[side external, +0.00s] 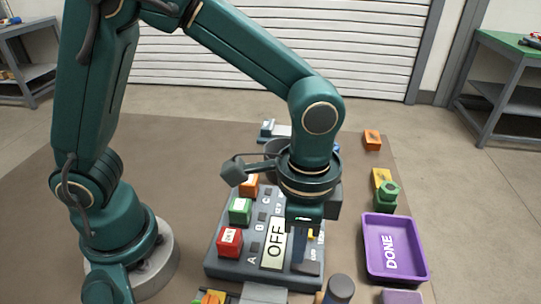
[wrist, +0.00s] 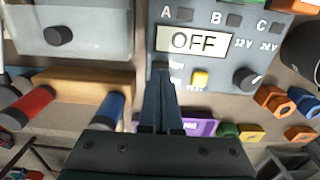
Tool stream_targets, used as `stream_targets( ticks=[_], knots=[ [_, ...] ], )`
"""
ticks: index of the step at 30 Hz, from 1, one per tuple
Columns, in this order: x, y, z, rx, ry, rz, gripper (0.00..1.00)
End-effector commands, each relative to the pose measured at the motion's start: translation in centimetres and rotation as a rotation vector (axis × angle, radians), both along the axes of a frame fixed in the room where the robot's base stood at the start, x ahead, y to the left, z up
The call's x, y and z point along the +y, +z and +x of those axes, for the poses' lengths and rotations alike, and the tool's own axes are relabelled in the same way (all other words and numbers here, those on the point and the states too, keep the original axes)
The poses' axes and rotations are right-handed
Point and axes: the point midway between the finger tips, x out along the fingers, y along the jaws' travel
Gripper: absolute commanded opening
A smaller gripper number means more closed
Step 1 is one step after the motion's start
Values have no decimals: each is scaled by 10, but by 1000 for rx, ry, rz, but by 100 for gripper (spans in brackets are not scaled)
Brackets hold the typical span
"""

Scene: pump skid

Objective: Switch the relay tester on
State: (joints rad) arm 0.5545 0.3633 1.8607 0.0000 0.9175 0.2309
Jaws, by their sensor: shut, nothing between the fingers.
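The relay tester (side external: 235,268) is a dark grey sloped console, and its display (side external: 274,243) reads OFF. The display (wrist: 193,40) also shows in the wrist view, below sockets marked A, B and C. Below it are a yellow button (wrist: 200,78) and a black knob (wrist: 246,79) with 12 V and 24 V marks. My gripper (side external: 299,260) points down over the tester's front right part. In the wrist view my gripper (wrist: 161,74) has its fingers together and empty, with tips at the panel's lower left. They partly hide a small labelled control there; I cannot tell whether they touch it.
Red (side external: 230,242), green (side external: 240,211) and orange (side external: 249,186) blocks sit along the tester's left side. A purple tray marked DONE (side external: 370,265) stands to the right. In the wrist view, a wooden holder (wrist: 82,84) with red and blue handles lies left of the fingers.

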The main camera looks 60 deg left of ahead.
Motion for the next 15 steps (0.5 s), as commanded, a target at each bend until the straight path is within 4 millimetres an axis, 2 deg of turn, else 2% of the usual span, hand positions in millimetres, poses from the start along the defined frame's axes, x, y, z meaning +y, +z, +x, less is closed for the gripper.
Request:
stream_targets(
  ticks=[15],
  knots=[
    [0,-3,0,1,0,1,0]
  ],
)
